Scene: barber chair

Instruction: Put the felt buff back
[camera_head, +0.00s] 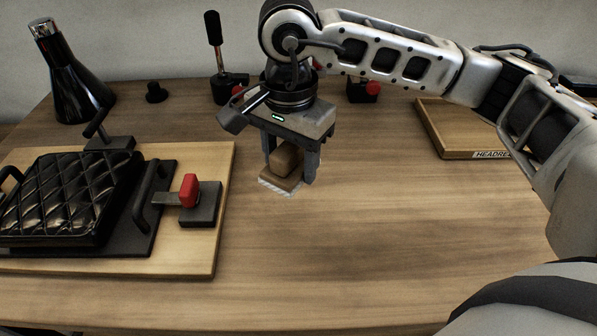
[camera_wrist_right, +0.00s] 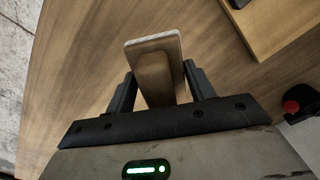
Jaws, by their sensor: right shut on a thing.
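The felt buff (camera_head: 284,162) is a small brown block with a rounded grip on top and a pale underside edge. My right gripper (camera_head: 291,165) points down and is shut on the buff's grip. In the right wrist view the buff (camera_wrist_right: 156,65) sits between the two dark fingers of the right gripper (camera_wrist_right: 160,88). I cannot tell whether the buff touches the table. My left gripper is not in view.
At left a light board (camera_head: 208,245) bears a black quilted pad (camera_head: 70,195) and a red-handled clamp (camera_head: 189,190). A black bottle (camera_head: 75,80) and a small knob (camera_head: 156,92) stand behind. The table's front middle is clear.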

